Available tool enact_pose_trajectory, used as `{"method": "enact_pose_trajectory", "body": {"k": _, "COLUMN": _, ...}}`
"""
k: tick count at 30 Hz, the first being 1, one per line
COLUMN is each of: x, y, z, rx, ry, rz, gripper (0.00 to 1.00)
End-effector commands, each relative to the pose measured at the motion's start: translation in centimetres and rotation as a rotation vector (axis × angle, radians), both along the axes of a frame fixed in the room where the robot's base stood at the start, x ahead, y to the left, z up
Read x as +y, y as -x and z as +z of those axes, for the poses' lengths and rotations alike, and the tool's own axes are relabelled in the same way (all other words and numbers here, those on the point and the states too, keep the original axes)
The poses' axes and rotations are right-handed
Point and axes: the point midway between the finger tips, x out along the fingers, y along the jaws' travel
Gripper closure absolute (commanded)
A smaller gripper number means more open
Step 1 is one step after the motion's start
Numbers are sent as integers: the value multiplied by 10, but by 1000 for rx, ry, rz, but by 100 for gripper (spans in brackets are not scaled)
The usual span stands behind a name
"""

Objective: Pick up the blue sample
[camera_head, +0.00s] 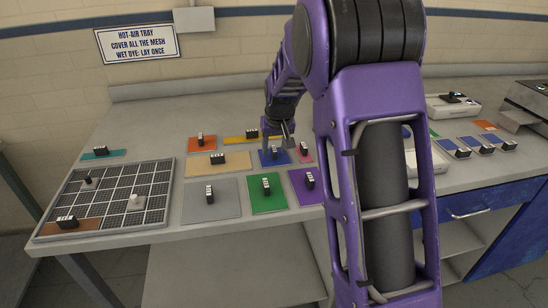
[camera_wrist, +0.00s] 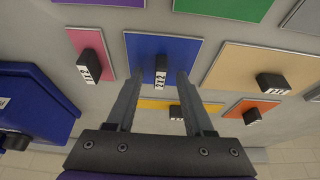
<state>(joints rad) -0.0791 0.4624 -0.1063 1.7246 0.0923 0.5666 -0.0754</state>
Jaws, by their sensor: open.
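The blue sample (camera_head: 283,158) is a flat blue rectangle lying on the grey table, with a black, white-labelled block on it. In the wrist view the blue sample (camera_wrist: 146,48) lies ahead of my gripper, its labelled block (camera_wrist: 161,66) between the two finger lines. My gripper (camera_wrist: 160,76) is open and empty, its fingers apart on either side of the block in the picture. In the head view my gripper (camera_head: 289,139) is above the blue sample's back edge; I cannot tell the exact height or any contact.
Close around lie pink (camera_head: 307,158), tan (camera_head: 236,166), yellow (camera_head: 238,138), green (camera_head: 280,198) and purple (camera_head: 297,181) samples, each with an upright block. A mesh tray (camera_head: 157,171) is at left, holding a brown sample. Small blue cards (camera_head: 446,144) lie at right.

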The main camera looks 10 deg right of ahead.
Motion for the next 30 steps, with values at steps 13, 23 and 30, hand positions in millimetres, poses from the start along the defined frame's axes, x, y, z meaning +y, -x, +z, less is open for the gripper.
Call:
{"method": "enact_pose_trajectory", "body": {"k": 13, "x": 0, "y": 0, "z": 0, "rx": -1, "ry": 0, "rz": 0, "gripper": 92}}
{"method": "enact_pose_trajectory", "body": {"k": 23, "x": 0, "y": 0, "z": 1, "rx": -2, "ry": 0, "rz": -1, "gripper": 100}}
{"method": "enact_pose_trajectory", "body": {"k": 30, "x": 0, "y": -1, "z": 9, "rx": -3, "ry": -1, "rz": -1, "gripper": 100}}
